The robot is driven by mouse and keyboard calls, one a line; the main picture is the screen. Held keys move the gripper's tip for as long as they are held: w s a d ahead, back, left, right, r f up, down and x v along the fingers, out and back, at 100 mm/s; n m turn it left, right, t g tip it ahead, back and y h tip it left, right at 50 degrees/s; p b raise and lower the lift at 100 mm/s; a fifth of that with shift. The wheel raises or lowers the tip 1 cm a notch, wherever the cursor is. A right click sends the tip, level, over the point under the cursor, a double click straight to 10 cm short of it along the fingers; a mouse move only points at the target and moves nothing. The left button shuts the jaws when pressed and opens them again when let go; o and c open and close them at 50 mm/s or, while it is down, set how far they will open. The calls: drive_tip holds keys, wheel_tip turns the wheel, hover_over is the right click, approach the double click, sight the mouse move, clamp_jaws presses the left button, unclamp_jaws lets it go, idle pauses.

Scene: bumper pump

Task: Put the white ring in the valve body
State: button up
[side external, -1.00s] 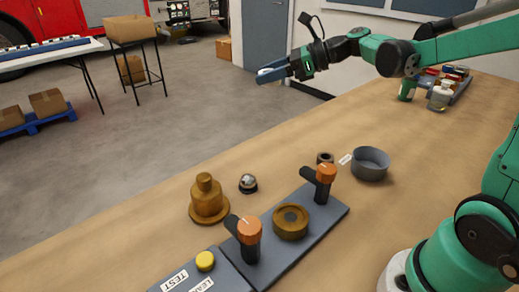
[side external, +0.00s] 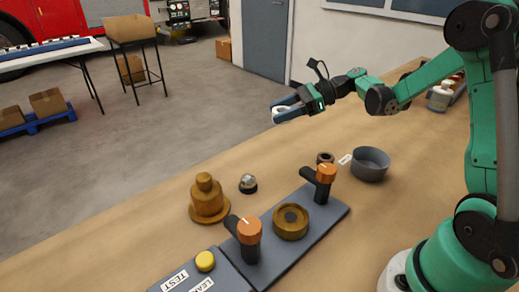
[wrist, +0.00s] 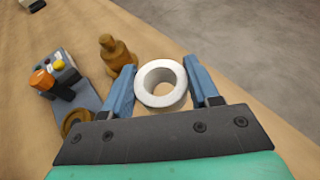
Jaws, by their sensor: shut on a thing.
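My gripper (side external: 288,110) is shut on the white ring (wrist: 161,84), whose hole faces the wrist camera between the two blue fingers. In the side external view the ring (side external: 285,114) shows as a small white piece at the fingertips, held in the air above the far part of the bench. The brass valve body (side external: 291,222) is a round, open-topped part on the grey plate between two orange-topped handles. My gripper is above and beyond it, well apart. In the wrist view the valve body (wrist: 76,122) is partly hidden by my gripper.
A stepped brass part (side external: 207,200) stands left of the plate (side external: 328,217). A small dark-based metal part (side external: 248,184), a small brown ring (side external: 325,158) and a grey bowl (side external: 369,165) stand behind it. Two orange-topped handles (side external: 248,232) (side external: 325,172) rise beside the valve body.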

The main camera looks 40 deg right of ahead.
sight(279, 168)
wheel_tip(279, 168, down, 14)
drive_tip(key=shift+r, duration=0.25)
drive_tip(key=shift+f, duration=0.1)
drive_tip(key=shift+f, duration=0.1)
drive_tip(key=o, duration=1.2)
drive_tip(key=shift+o, duration=0.2)
